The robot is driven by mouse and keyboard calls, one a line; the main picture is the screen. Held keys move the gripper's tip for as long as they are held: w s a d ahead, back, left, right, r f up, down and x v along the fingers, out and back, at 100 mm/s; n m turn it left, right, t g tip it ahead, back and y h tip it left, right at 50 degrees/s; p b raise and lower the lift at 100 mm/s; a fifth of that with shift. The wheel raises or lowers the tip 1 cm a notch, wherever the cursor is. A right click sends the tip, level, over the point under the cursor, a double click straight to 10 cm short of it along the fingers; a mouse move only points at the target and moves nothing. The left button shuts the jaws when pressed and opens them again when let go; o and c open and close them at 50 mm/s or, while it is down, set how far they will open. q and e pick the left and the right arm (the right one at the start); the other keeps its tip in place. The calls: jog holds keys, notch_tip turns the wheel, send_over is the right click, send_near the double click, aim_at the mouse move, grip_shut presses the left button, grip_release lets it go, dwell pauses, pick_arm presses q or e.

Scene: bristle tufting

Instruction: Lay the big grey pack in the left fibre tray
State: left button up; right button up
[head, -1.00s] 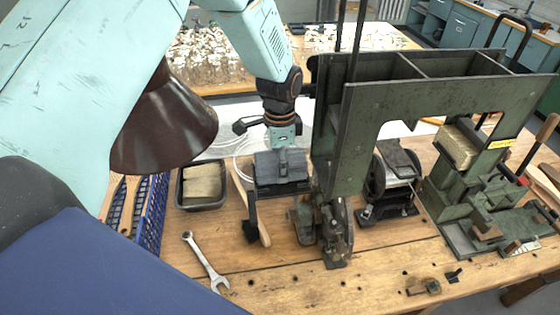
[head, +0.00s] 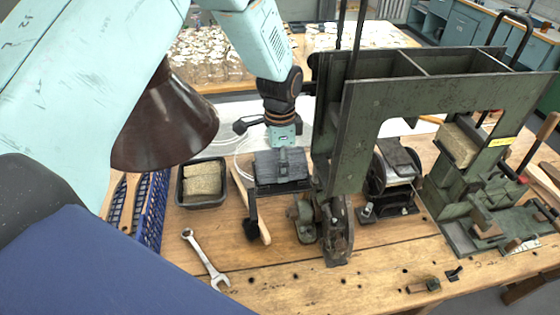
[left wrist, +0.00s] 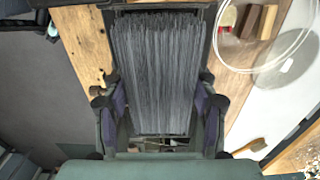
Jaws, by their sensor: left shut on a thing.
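The big grey pack (head: 296,165) is a bundle of dark grey fibres at the left side of the green machine. It fills the middle of the left wrist view (left wrist: 155,65). My left gripper (left wrist: 156,108) is shut on it, one finger on each side. In the head view the left gripper comes down from above onto the pack. A dark tray edge (head: 282,189) shows just below the pack, probably the left fibre tray. I cannot tell whether the pack touches its floor. My right gripper is not in view.
The green machine frame (head: 430,105) stands close to the right of the pack. A black tub (head: 203,203) with tan packs sits to the left. A wrench (head: 206,260) lies in front, beside a blue basket (head: 152,215). The front middle of the bench is mostly clear.

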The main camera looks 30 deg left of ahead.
pick_arm(q)
jog(key=shift+w+f, duration=0.1)
jog(key=shift+f, duration=0.25)
jog(key=o, duration=1.2)
jog(key=o, duration=0.4)
jog(key=shift+c, duration=0.2)
jog(key=shift+r, duration=0.1)
jog(key=shift+r+p, duration=1.1)
jog(key=shift+r, duration=2.8)
